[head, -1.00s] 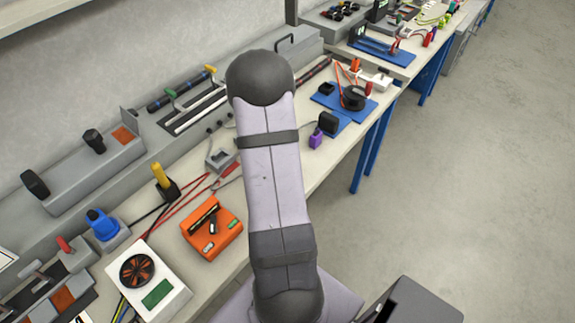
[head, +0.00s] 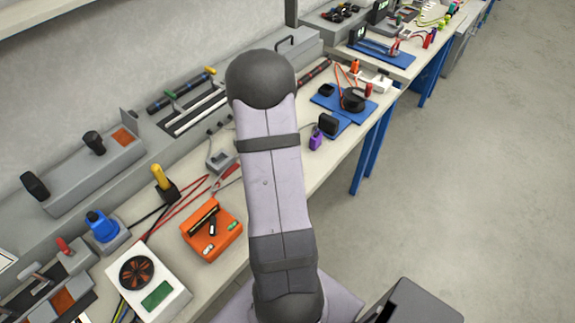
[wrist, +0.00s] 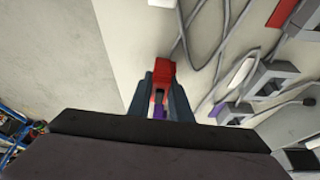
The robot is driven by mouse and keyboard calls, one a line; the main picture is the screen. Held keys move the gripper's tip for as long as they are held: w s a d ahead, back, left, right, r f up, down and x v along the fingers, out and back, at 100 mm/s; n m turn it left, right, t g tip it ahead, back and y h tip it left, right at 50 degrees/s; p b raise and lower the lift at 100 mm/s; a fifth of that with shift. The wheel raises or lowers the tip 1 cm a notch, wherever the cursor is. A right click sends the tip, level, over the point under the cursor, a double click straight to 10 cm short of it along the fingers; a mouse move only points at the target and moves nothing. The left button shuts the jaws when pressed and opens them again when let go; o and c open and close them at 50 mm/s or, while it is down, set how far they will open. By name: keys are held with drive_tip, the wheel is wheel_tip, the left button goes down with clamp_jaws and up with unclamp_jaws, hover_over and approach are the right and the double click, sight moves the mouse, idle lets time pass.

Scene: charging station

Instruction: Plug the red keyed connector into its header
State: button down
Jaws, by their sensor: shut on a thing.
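The red connector (wrist: 163,72) shows in the wrist view, between the tips of my gripper (wrist: 162,84). My gripper is shut on it, and its dark fingers stand on either side. A small purple part (wrist: 159,112) shows behind the red one, between the fingers. Grey socket blocks with cables, one (wrist: 272,76) and another (wrist: 234,113), lie to the right, apart from the connector. I cannot tell which one is the red connector's header. In the head view my own arm hides the gripper and the connector.
In the head view a grey socket (head: 221,160), an orange box (head: 212,232) and a white fan box (head: 148,285) stand left of my arm. A purple connector (head: 316,139) and blue mats (head: 325,101) lie to its right. Loose grey cables (wrist: 215,50) cross the bench in the wrist view.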

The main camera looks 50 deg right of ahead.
wheel_tip(320, 180, up, 8)
drive_tip(key=shift+r+b, duration=0.1)
drive_tip(key=shift+b, duration=0.3)
drive_tip(key=shift+w+a+r+p, duration=0.3)
drive_tip(key=shift+w+a, duration=0.05)
drive_tip(key=shift+w, duration=0.05)
drive_tip(key=w+a+f+n+t+p, duration=0.3)
drive_tip(key=w+a+p, duration=0.4)
drive_tip(key=w+a, duration=0.65)
drive_tip(key=w+d+r+m+g, duration=0.1)
drive_tip(key=w+d+r+g, duration=0.1)
drive_tip(key=w+d, duration=0.1)
drive_tip(key=shift+w+r+m+g, duration=0.3)
drive_tip(key=shift+w+r+m, duration=0.1)
drive_tip(key=shift+w, duration=0.45)
drive_tip(key=shift+f+b, duration=0.1)
drive_tip(key=shift+b, duration=0.3)
wheel_tip(320, 180, down, 6)
drive_tip(key=b, duration=0.5)
drive_tip(key=shift+r, duration=0.2)
